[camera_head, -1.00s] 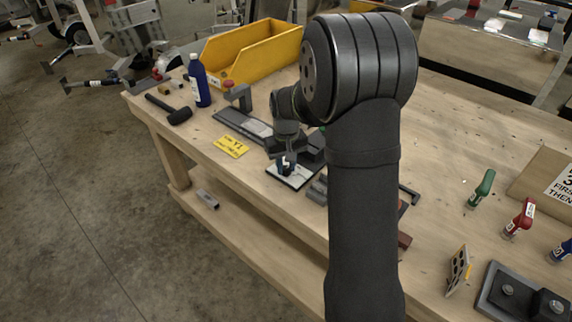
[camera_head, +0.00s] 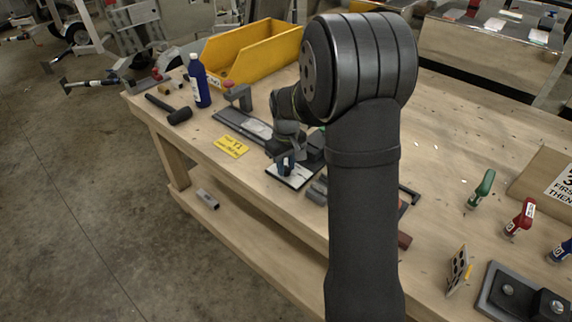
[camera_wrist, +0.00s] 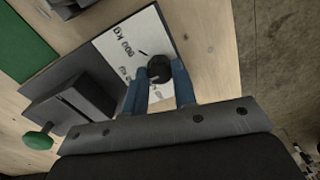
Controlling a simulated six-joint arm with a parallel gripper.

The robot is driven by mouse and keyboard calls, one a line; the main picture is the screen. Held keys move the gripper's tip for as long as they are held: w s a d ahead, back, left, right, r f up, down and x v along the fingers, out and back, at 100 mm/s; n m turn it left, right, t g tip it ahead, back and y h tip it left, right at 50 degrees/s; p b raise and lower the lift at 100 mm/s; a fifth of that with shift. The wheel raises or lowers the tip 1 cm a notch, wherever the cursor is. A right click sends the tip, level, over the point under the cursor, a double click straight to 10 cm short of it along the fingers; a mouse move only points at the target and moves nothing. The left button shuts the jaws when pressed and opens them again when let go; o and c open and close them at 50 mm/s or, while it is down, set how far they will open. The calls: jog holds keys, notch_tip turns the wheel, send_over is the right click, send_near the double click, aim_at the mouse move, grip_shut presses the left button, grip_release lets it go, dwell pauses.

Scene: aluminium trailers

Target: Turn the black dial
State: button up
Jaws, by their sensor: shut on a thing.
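The black dial (camera_wrist: 159,68) sits on a white plate with printed markings (camera_wrist: 120,50) in the wrist view. My gripper (camera_wrist: 158,82) is over the plate with its blue fingers on either side of the dial, shut on it. In the head view my gripper (camera_head: 286,162) is low over the plate (camera_head: 296,179), near the table's front edge, and the dial is hidden there. The dial's pointer direction is hard to tell.
A yellow sign (camera_head: 231,146), a black mallet (camera_head: 170,108), a blue bottle (camera_head: 199,82) and a yellow bin (camera_head: 255,55) lie left and behind on the wooden bench. A dark block (camera_wrist: 72,105) stands close beside the plate.

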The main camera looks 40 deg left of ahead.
aim_at(286, 168)
jog(key=o, duration=1)
jog(key=shift+r, duration=0.15)
notch_tip(286, 168, up, 17)
jog(key=shift+r, duration=0.15)
notch_tip(286, 168, down, 18)
jog(key=shift+r, duration=0.2)
dwell(0.5)
